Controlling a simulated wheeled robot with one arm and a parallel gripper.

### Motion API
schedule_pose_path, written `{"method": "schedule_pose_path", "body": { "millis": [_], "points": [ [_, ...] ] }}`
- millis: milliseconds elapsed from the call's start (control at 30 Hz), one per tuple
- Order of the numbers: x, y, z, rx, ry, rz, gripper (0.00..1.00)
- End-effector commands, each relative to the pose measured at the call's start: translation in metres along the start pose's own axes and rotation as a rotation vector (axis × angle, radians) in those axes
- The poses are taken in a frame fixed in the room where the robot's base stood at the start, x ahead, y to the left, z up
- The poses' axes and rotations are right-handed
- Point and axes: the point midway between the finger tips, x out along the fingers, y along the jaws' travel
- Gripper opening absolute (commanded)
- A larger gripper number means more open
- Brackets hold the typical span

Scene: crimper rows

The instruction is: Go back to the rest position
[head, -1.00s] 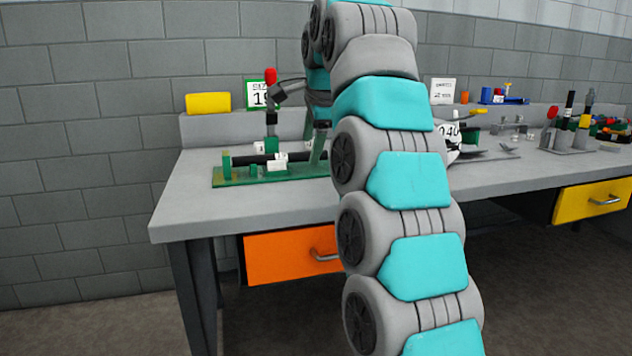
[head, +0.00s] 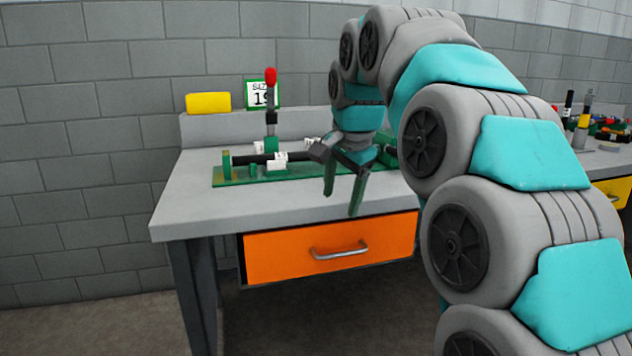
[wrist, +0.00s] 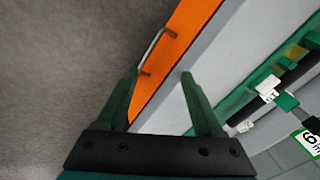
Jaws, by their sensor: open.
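My gripper (head: 345,190) is open and empty in the head view. Its two green fingers point down in front of the bench's front edge, above the orange drawer. In the wrist view my gripper (wrist: 160,75) has its fingers spread, with only floor, drawer front and bench edge beyond them. My arm crosses the right half of the head view and hides part of the bench.
The grey bench (head: 190,205) has a closed orange drawer (head: 290,255) with a metal handle. A green crimper fixture (head: 235,178) with a red-tipped upright lever (head: 270,90) stands on it. A yellow block (head: 208,102) sits on the back ledge. Floor at left is clear.

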Motion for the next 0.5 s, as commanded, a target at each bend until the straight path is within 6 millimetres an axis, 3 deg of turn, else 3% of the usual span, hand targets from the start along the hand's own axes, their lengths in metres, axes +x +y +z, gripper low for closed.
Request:
{"method": "schedule_pose_path", "body": {
  "millis": [500],
  "points": [
    [0.050,0.180,0.076,-0.419,-0.159,0.196,0.69]
  ]
}}
